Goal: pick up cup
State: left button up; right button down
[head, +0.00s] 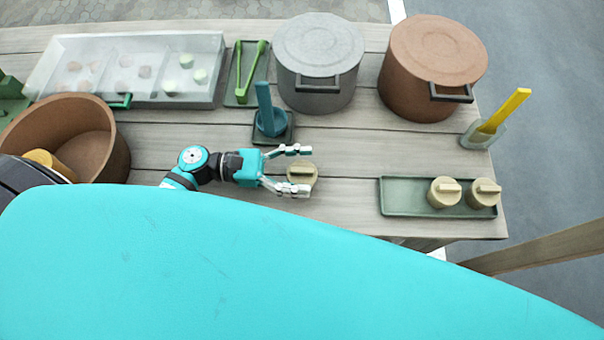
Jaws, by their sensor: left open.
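A small beige cup (302,174) with a bar across its top stands on the wooden table near the middle of the head view. My left gripper (298,171) is open, with one finger on the far side of the cup and one on the near side. I cannot tell whether the fingers touch it. Two similar beige cups, one (443,192) beside the other (483,193), stand on a green tray (400,197) at the right. My right gripper is not in view.
A grey lidded pot (318,65) and a brown lidded pot (432,67) stand at the back. A blue-handled tool in a holder (270,122) stands just behind the gripper. A brown bowl (105,150) is at the left. Bare table lies between the cup and the tray.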

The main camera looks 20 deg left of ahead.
pick_arm(q)
jog(key=c, duration=1.5)
jog(key=shift+o, duration=0.2)
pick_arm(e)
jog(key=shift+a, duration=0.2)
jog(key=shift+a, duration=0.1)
pick_arm(q)
jog(key=shift+r, duration=0.1)
